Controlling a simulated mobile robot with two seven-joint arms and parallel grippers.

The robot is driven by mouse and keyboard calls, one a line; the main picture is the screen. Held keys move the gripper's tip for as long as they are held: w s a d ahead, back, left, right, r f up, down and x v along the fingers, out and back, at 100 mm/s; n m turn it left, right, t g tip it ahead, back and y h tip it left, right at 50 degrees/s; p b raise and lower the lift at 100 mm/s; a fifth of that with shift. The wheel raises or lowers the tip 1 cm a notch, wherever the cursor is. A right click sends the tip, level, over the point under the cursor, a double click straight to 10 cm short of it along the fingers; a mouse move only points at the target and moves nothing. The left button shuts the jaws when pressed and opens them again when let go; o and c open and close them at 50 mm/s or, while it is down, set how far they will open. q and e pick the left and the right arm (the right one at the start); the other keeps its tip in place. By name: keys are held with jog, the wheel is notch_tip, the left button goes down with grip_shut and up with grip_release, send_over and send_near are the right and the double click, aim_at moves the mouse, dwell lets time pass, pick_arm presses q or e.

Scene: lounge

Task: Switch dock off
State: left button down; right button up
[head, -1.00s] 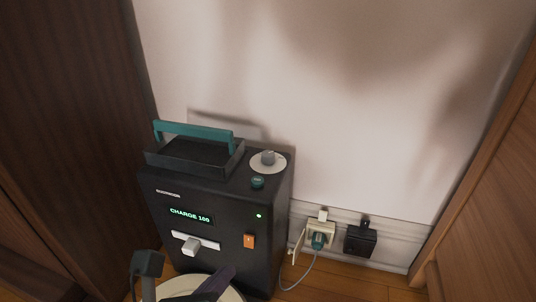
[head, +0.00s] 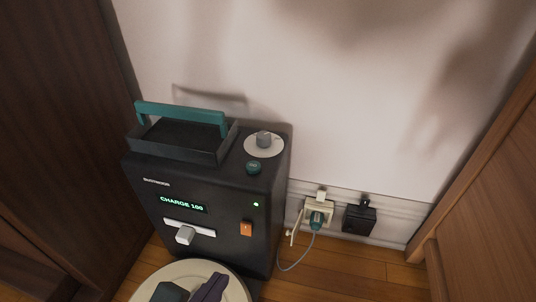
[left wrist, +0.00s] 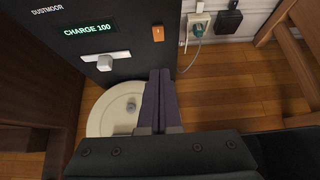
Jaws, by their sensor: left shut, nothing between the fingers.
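The dock (head: 208,228) is a black box against the wall. Its display (head: 182,204) reads "CHARGE 100" and a small green light (head: 256,204) is lit. An orange rocker switch (head: 246,228) is on the front, also in the left wrist view (left wrist: 158,34). A grey lever (head: 185,235) sits in a white slot. The top has a grey knob (head: 264,139) on a white dial and a green button (head: 253,167). My left gripper (head: 216,278) is shut and empty, low in front of the dock, apart from the switch. My right gripper is not in view.
A round cream disc-shaped unit (left wrist: 97,122) lies on the floor at the dock's foot, under my left gripper. A green plug (head: 317,219) with a grey cable sits in a wall socket, beside a black box (head: 359,220). Wooden panels stand at both sides. Floor on the right is clear.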

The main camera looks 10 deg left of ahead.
aim_at(246, 234)
pick_arm(q)
jog(key=shift+w+r+b+x, duration=0.25)
jog(key=shift+b+x, duration=0.8)
jog(key=shift+x, duration=0.8)
jog(key=shift+w+r+b+x, duration=0.1)
jog(key=shift+r+b+x, duration=0.15)
jog(key=shift+b+x, duration=1.2)
jog(key=shift+w+r+b+x, duration=0.25)
jog(key=shift+b+x, duration=0.4)
jog(key=shift+x, duration=1.6)
